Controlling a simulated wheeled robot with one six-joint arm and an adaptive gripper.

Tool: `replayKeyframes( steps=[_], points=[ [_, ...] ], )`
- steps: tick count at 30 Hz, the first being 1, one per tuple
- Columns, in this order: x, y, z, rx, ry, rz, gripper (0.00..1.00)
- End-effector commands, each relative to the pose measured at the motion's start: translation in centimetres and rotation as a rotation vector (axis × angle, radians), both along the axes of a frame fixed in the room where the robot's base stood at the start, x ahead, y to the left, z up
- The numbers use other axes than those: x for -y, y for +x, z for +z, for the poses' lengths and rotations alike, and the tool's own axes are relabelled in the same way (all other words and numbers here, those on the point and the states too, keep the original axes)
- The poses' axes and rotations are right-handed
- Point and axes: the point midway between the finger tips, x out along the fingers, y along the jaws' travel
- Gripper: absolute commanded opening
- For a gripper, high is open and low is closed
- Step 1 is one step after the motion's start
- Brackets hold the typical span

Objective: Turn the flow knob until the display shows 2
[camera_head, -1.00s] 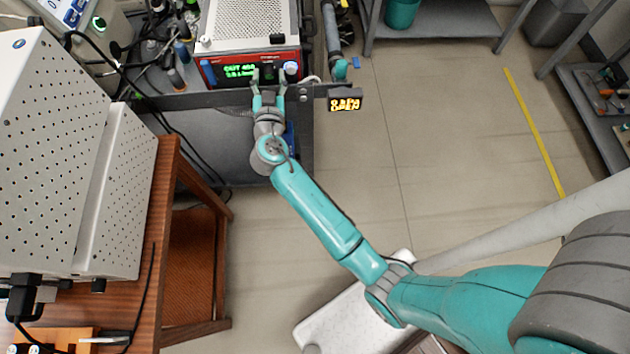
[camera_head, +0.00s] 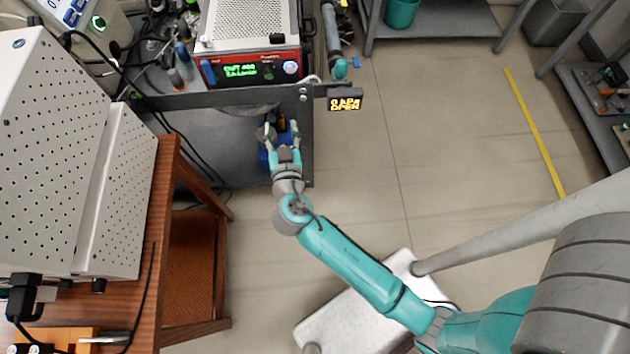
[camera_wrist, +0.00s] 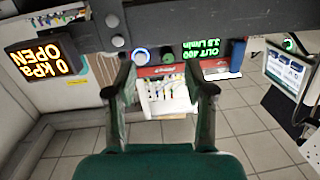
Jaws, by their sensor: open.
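The device's red front panel (camera_head: 225,78) carries a green display (camera_head: 240,71), a dark knob (camera_head: 268,70) and a pale, blue-ringed knob (camera_head: 290,67). In the wrist view the display (camera_wrist: 205,52) appears upside down and seems to read OUT 400 and 3.8 l/min. The blue-ringed knob (camera_wrist: 141,56) is left of it there. I cannot tell which knob sets the flow. My gripper (camera_head: 281,127) is open and empty, apart from the panel, on the near side of the dark beam. Its two fingers (camera_wrist: 165,85) stand wide in the wrist view.
An orange display (camera_head: 345,103) showing 0 kPa OPEN hangs at the right end of the dark beam (camera_head: 200,100). A wooden table (camera_head: 155,230) with white perforated boxes stands left.

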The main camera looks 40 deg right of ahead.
Motion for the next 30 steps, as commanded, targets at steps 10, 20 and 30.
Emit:
replayKeyframes(
  steps=[10, 20, 30],
  points=[
    [0.5, -4.8, -3.8, -0.119, -0.022, 0.110, 0.54],
    [0.5, -9.9, -6.3, -0.205, -0.035, 0.216, 0.54],
    [0.2, -13.8, -7.3, -0.249, -0.038, 0.294, 0.54]
  ],
)
